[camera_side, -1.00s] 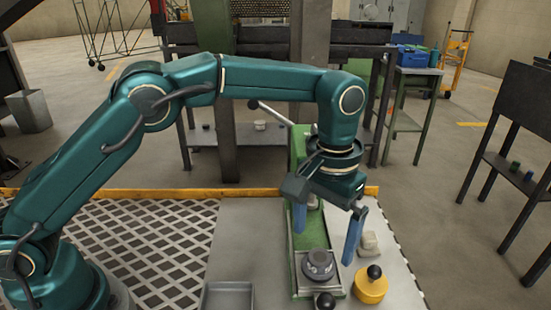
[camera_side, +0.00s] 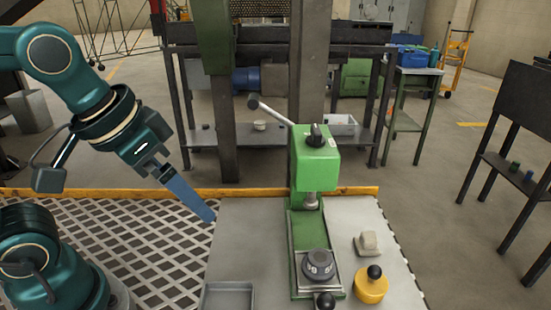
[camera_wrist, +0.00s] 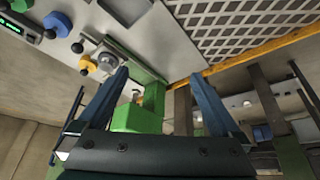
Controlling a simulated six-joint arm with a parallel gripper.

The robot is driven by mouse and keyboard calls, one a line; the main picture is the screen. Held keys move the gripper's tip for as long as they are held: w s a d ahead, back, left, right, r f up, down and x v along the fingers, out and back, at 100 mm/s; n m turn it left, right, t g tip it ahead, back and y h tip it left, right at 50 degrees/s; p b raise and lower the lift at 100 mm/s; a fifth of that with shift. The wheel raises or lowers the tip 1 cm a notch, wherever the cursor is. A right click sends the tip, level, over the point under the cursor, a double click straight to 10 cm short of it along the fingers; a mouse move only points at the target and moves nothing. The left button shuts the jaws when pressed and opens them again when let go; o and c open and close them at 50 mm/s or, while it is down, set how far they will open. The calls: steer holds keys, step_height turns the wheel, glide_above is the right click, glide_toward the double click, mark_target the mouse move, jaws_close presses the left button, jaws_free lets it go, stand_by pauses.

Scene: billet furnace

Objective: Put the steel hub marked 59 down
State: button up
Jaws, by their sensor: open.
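The steel hub (camera_side: 319,264) is a dark grey disc with a raised centre. It lies flat on the plate at the foot of the green press (camera_side: 316,170), with pale digits on its near side that are too small to read surely. It also shows in the wrist view (camera_wrist: 108,62), beside the left finger. My gripper (camera_side: 192,196) is over the left edge of the grey table, well to the left of the hub and apart from it. In the wrist view my gripper (camera_wrist: 165,74) has its two blue fingers wide apart with nothing held between them.
A yellow pot with a black knob (camera_side: 370,289) and a small beige block (camera_side: 367,243) stand right of the press. A shallow grey tray (camera_side: 228,296) is at the front left. The press lever (camera_side: 270,112) sticks out to the left. The table between tray and press is clear.

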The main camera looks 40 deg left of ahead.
steer(key=shift+s+a+f+t, duration=0.2)
steer(key=shift+s+f, duration=0.15)
steer(key=shift+s, duration=0.15)
steer(key=shift+s+a+f+t, duration=0.1)
steer(key=shift+s+a+f, duration=0.1)
steer(key=shift+s+f, duration=0.25)
steer(key=shift+s+a+f, duration=0.1)
steer(key=shift+s, duration=0.15)
steer(key=shift+c, duration=1.2)
steer(key=m+g, duration=0.2)
steer(key=g, duration=0.2)
glide_above(320, 257)
steer(key=s, duration=0.1)
steer(key=f, duration=0.5)
steer(key=shift+a+f, duration=0.1)
steer(key=shift+a, duration=0.2)
steer(key=shift+w+d+f, duration=0.1)
steer(key=shift+d+f, duration=0.15)
steer(key=shift+f, duration=0.25)
steer(key=shift+w+f, duration=0.15)
steer(key=shift+f, duration=1)
steer(key=shift+w+f, duration=0.15)
steer(key=shift+f, duration=1)
